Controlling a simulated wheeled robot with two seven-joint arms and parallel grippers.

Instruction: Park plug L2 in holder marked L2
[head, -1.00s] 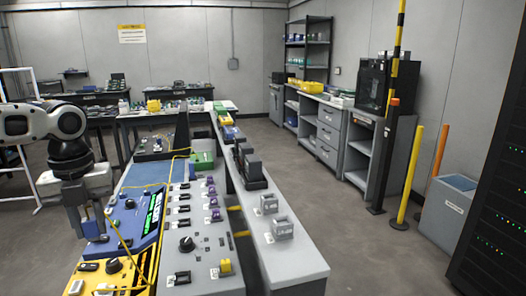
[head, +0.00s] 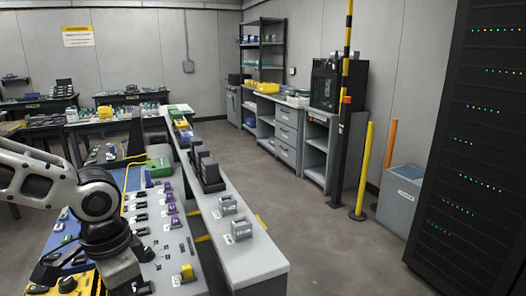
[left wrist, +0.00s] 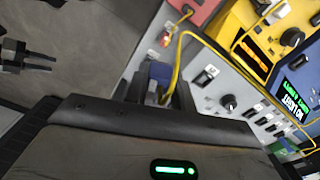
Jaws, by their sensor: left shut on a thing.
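My left gripper (left wrist: 160,88) is shut on a blue plug (left wrist: 160,72) with a yellow cable, seen in the left wrist view. The plug sits between the dark fingers and its mark cannot be read. In the head view the left arm comes in at the lower left, its wrist over the grey panel; the fingertips and plug are hidden. Two small grey holders, a far one (head: 228,204) and a near one (head: 241,230), stand on the grey ledge to the right; their labels are too small to read. What appears to be my right gripper (left wrist: 45,62) shows in the left wrist view, its two fingers apart.
The grey ledge (head: 257,268) has free room at its near end. Black upright units (head: 207,170) stand farther along it. The grey panel carries purple parts (head: 170,209) and a yellow part (head: 187,273). A yellow device (left wrist: 262,35) and a red one (left wrist: 197,8) adjoin it.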

